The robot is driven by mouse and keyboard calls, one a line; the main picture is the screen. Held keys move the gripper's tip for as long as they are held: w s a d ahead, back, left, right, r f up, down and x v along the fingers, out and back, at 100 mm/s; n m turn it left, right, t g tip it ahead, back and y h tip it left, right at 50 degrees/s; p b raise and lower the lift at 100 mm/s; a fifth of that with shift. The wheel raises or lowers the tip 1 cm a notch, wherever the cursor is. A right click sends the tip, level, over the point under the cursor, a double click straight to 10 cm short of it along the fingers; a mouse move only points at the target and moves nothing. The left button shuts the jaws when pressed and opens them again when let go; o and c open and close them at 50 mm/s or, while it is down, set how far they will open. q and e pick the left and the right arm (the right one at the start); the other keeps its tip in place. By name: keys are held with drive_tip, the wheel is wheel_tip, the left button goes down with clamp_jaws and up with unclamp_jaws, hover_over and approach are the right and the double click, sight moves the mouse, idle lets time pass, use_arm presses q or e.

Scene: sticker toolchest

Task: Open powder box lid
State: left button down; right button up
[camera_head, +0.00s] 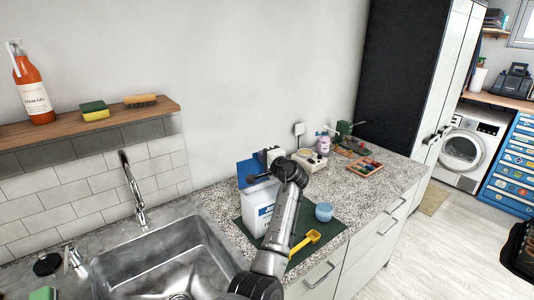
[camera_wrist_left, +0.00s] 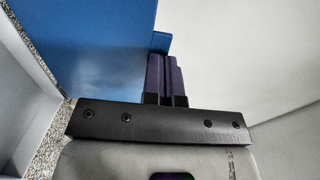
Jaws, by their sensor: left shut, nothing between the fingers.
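The powder box (camera_head: 257,208) is white with blue print and stands on a dark green mat (camera_head: 298,240) on the counter. Its blue lid (camera_head: 246,166) stands tilted up at the back of the box. In the left wrist view the lid (camera_wrist_left: 95,45) fills the upper left, with a pale box wall (camera_wrist_left: 22,100) at the left edge. My left gripper (camera_head: 252,179) is at the lid, its fingers shut and empty. The wrist view shows the fingers (camera_wrist_left: 165,72) beside the lid's edge; whether they touch is unclear. My forearm hides part of the box. My right gripper is out of view.
The sink (camera_head: 165,262) is to the left. Small items and a tray of coloured pieces (camera_head: 366,168) stand farther right.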

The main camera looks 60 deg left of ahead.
use_arm(q)
drive_tip(key=a+p, duration=0.1)
drive_tip(key=h+p, duration=0.1)
drive_tip(key=a+h+p, duration=0.1)
drive_tip(key=shift+a+r, duration=0.25)
drive_tip(key=shift+a, duration=0.1)
drive_tip(key=shift+a+f+h, duration=0.1)
drive_tip(key=shift+f+h, duration=0.1)
drive_tip(key=shift+h, duration=0.2)
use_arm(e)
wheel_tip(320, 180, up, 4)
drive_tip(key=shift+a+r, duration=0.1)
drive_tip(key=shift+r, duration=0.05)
use_arm(q)
drive_tip(key=shift+d+r+p, duration=0.2)
drive_tip(key=shift+d+p, duration=0.1)
drive_tip(key=shift+d, duration=0.05)
drive_tip(key=b+v, duration=0.1)
drive_tip(key=v, duration=1.2)
drive_tip(key=shift+d+f, duration=0.2)
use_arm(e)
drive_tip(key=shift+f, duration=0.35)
